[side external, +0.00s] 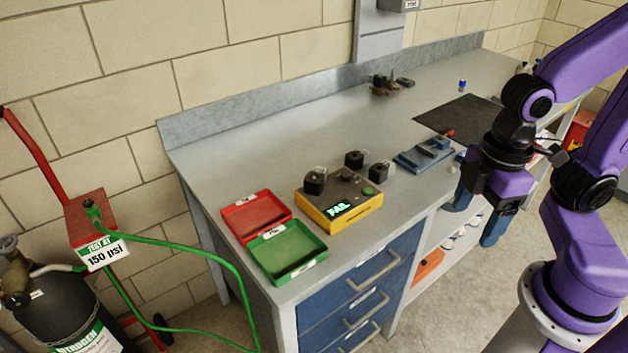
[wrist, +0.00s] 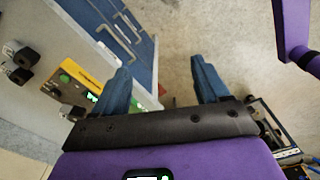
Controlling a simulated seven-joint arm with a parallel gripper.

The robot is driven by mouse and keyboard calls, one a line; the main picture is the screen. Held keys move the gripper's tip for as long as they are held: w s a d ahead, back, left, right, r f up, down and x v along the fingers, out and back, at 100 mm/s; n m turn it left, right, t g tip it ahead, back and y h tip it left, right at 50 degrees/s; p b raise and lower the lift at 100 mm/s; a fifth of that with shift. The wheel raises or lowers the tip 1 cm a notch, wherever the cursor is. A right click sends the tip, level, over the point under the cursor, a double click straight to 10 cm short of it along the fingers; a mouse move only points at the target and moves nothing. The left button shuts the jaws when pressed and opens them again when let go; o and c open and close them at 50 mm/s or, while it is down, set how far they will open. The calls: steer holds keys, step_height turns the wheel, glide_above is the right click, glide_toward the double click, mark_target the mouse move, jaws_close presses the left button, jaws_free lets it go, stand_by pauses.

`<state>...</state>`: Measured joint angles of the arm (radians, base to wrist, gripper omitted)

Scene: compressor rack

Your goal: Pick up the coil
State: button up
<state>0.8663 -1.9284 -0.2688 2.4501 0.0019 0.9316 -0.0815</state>
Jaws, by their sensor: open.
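Several small black blocks that look like coils are on the bench. One block (side external: 315,181) is at the left of the yellow tester (side external: 340,203), one (side external: 354,159) stands behind it, and one (side external: 379,172) is at its right. I cannot tell which is the task's coil. Dark blocks also show at the left of the wrist view (wrist: 25,57). My gripper (side external: 474,212) is open and empty, with blue fingers pointing down beyond the bench's front edge. In the wrist view, my gripper (wrist: 160,70) has floor and drawer fronts between and beyond its fingers.
A red tray (side external: 256,213) and a green tray (side external: 288,252) lie left of the tester. A blue fixture (side external: 424,155) and a dark mat (side external: 458,117) lie to the right. Blue drawers (side external: 352,296) have protruding handles.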

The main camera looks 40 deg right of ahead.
steer(key=w+a+r+n, duration=0.3)
steer(key=w+a, duration=0.2)
steer(key=w, duration=0.6)
steer(key=n, duration=0.8)
glide_above(316, 173)
steer(key=f, duration=1)
steer(key=shift+s+d+f, duration=0.15)
steer(key=shift+d+f, duration=0.1)
steer(key=shift+d, duration=0.05)
steer(key=shift+a+f, duration=0.15)
steer(key=shift+f, duration=1.25)
steer(key=shift+a+f, duration=0.15)
steer(key=shift+f, duration=1.2)
steer(key=c, duration=1.3)
step_height(316, 173, up, 15)
